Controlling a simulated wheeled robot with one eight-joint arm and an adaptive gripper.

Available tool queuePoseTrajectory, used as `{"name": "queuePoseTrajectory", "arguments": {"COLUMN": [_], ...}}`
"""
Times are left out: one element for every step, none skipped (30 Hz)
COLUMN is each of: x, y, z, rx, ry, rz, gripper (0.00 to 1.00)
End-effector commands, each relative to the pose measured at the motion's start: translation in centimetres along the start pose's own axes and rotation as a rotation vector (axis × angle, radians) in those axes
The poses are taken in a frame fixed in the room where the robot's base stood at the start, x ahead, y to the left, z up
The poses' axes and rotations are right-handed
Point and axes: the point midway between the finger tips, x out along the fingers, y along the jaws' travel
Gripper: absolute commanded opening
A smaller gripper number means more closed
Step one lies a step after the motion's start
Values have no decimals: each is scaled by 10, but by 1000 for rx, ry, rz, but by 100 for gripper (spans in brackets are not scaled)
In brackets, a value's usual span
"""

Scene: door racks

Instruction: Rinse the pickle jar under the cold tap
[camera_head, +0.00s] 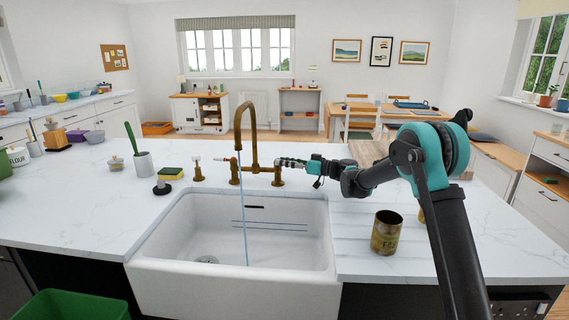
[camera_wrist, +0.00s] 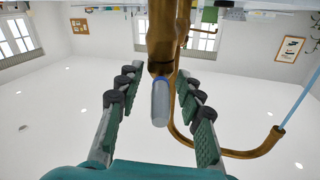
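A brown-olive, open-topped container with a worn label (camera_head: 387,232), which seems to be the pickle jar, stands upright on the worktop right of the sink. The brass tap (camera_head: 240,130) has a thin stream of water (camera_head: 245,225) falling into the white sink (camera_head: 235,290). My gripper (camera_head: 287,163) is at the tap's right-hand valve (camera_head: 278,175). In the wrist view my open gripper (camera_wrist: 157,80) has a pale lever with a blue ring (camera_wrist: 160,103) between its fingers, with gaps on both sides. The stream also shows there (camera_wrist: 296,92).
A yellowish item (camera_head: 421,215) is partly hidden behind my arm. A wooden board (camera_head: 368,152) lies behind. The sink basin looks empty; the left worktop front is clear.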

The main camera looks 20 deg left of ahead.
Motion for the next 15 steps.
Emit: {"name": "queuePoseTrajectory", "arguments": {"x": [-4,-6,-11,-15,-20,-27,-33,-40,-48,-55,-61,-69,-75,-81,-88], "y": [0,1,1,1,1,1,1,1,1,1,1,1,1,1,1], "z": [0,0,0,0,0,0,0,0,0,0,0,0,0,0,0], "rx": [0,0,0,0,0,0,0,0,0,0,0,0,0,0,0], "ry": [0,0,0,0,0,1,1,1,1,1,1,1,1,1,1], "rz": [1,1,2,2,3,3,3,3,4,4,3,3,4,3,3], "gripper": [37,37,37,37,37,37,37,37,37,37,37,37,37,37,37]}}
